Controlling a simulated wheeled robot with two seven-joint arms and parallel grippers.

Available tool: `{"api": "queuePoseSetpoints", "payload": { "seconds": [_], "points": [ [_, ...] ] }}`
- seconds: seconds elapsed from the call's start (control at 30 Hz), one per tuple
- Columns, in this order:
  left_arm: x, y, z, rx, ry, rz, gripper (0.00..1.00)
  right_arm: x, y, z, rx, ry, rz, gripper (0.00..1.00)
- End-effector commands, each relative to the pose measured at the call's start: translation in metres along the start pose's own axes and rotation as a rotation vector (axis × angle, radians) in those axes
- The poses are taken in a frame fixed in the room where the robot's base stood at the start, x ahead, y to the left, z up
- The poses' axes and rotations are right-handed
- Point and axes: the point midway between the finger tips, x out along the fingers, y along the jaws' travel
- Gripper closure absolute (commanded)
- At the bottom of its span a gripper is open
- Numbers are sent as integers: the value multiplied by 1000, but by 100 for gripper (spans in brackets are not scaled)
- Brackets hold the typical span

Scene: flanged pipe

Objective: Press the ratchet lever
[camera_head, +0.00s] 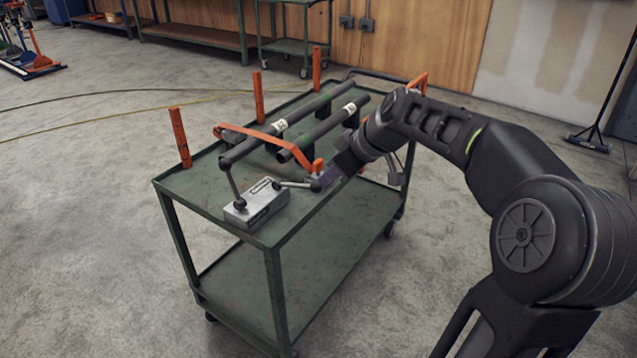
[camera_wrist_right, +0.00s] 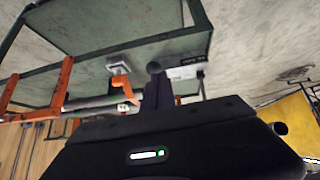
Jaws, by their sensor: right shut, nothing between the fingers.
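A silver box (camera_head: 257,203) sits on the near corner of the green cart's top. A thin metal lever (camera_head: 295,184) reaches from it to the right, with a dark end beside my right gripper (camera_head: 324,179). The box is partly visible in the wrist view (camera_wrist_right: 186,73), just beyond the fingers, with a dark round knob (camera_wrist_right: 153,67) at the fingertips. My right gripper is shut and empty, with its fingers together. I cannot tell whether it touches the lever. My left gripper is not in view.
A shorter pipe (camera_head: 322,131) lies beside the long one, with an orange bar (camera_head: 262,133) across them. Upright orange posts (camera_head: 180,137) line the cart's far side. The green cart (camera_head: 200,191) has a lower shelf. Bare concrete floor (camera_head: 90,200) lies to the left.

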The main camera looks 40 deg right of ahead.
Motion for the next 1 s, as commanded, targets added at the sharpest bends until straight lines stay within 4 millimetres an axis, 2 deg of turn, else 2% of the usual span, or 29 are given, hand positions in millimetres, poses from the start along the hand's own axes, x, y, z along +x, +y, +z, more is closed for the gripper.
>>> {"api": "queuePoseSetpoints", "payload": {
  "seconds": [0.1, 0.23, 1.0],
  "points": [
    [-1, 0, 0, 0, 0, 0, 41, -18, 0, 0, -1, 2, 2, 100],
    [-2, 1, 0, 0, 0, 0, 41, -26, 0, 2, -1, 0, 1, 100],
    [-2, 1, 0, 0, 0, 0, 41, -27, 0, 2, -1, 1, 1, 100]
  ]
}}
